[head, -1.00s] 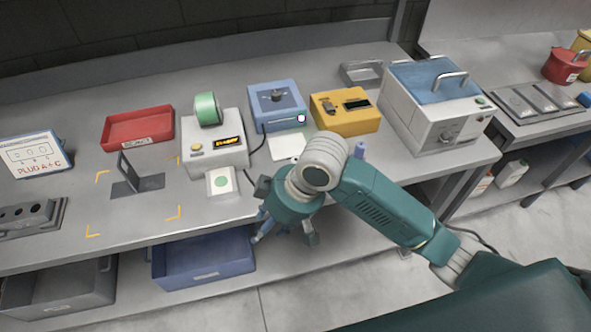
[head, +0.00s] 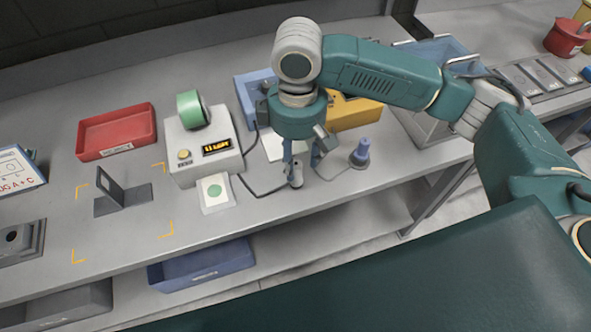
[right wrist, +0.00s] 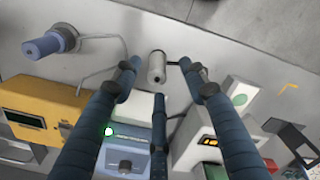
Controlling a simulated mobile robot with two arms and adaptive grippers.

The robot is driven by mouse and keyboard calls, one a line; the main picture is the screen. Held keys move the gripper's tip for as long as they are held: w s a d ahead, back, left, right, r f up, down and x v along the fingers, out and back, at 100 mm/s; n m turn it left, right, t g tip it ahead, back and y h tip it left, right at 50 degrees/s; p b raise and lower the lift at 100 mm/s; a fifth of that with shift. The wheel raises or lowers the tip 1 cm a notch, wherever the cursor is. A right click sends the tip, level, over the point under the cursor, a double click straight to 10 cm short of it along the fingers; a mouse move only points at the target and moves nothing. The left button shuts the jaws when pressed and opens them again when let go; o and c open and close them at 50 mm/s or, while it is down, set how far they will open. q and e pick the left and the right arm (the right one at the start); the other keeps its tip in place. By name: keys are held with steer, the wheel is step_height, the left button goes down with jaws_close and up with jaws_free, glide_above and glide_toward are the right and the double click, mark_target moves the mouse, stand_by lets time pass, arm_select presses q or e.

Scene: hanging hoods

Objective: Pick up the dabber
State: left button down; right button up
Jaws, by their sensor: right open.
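Two small upright pieces could be the dabber, and I cannot tell which is meant. One is a short grey cylinder (head: 296,176) on the bench, just below my right gripper (head: 304,160). The other is a blue-violet cylinder on a round grey base (head: 361,153), to the right of the gripper. In the right wrist view, the open three-fingered gripper (right wrist: 158,80) points at the grey cylinder (right wrist: 157,67), which shows just beyond and between the fingertips; contact is not clear. The blue-violet cylinder (right wrist: 45,45) is at upper left, clear of the fingers. My left gripper is out of view.
A white display box (head: 205,148) and a green-dot pad (head: 214,193) are left of the gripper. A blue box (head: 247,95) and yellow box (head: 355,113) stand behind. Thin cables cross the bench near both cylinders. The bench's front edge is close.

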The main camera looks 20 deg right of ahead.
mark_target(296, 172)
steer(key=shift+w+f, duration=0.1)
steer(key=shift+f, duration=0.75)
steer(key=shift+w+f, duration=0.15)
steer(key=shift+f, duration=0.2)
steer(key=f, duration=0.1)
steer(key=f+p, duration=0.1)
steer(key=f, duration=0.1)
steer(key=shift+w+d+f, duration=0.1)
steer(key=shift+w+f, duration=0.1)
steer(key=shift+f, duration=0.65)
steer(key=shift+w, duration=0.1)
steer(key=c, duration=0.8)
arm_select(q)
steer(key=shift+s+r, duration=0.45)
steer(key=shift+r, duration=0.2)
arm_select(e)
jaws_close()
